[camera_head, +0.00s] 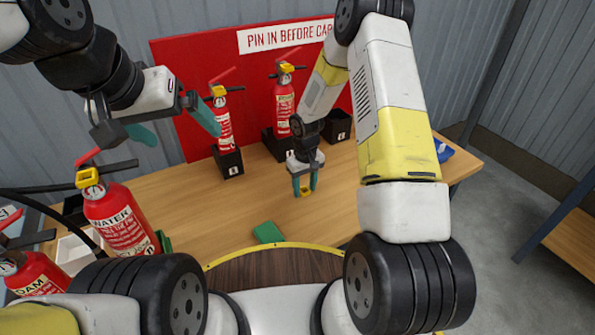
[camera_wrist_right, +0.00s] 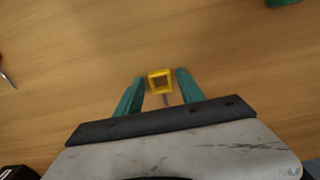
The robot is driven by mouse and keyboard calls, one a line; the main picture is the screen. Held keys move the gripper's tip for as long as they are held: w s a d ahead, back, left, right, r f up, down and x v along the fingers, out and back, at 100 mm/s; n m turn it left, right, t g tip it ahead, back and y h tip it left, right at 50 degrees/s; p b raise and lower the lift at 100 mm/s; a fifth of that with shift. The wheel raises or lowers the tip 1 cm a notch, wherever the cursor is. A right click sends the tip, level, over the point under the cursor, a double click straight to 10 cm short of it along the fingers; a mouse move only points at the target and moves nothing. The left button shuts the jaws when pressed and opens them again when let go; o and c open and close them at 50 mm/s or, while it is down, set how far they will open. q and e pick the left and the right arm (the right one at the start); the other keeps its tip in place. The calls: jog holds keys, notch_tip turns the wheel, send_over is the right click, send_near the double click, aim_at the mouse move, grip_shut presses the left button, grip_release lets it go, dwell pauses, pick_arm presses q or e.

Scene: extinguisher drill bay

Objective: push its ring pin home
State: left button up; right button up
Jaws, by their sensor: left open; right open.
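A yellow square ring pin (camera_wrist_right: 160,82) with a thin shank lies between the two teal fingers of my right gripper (camera_wrist_right: 155,90) in the right wrist view. The fingers stand apart with gaps to the ring on both sides. In the head view my right gripper (camera_head: 304,182) points down over the table; whether the pin touches the wood is unclear. My left gripper (camera_head: 174,126) is open and empty, above the WATER extinguisher (camera_head: 120,220). Two red extinguishers (camera_head: 223,130) (camera_head: 284,105) stand upright in black holders behind, with yellow pieces at their heads. Another extinguisher (camera_head: 35,275) is partly cut off at left.
A green pad (camera_head: 267,232) lies near the front of the wooden table (camera_head: 335,205). An empty-looking black holder (camera_head: 339,127) stands at the back. A white tray (camera_head: 75,250) is at left, and a blue item (camera_head: 442,150) at the right edge. The table's middle is mostly clear.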

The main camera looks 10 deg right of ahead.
aim_at(305, 191)
grip_shut()
jog(key=shift+r, duration=0.15)
jog(key=shift+r, duration=1.4)
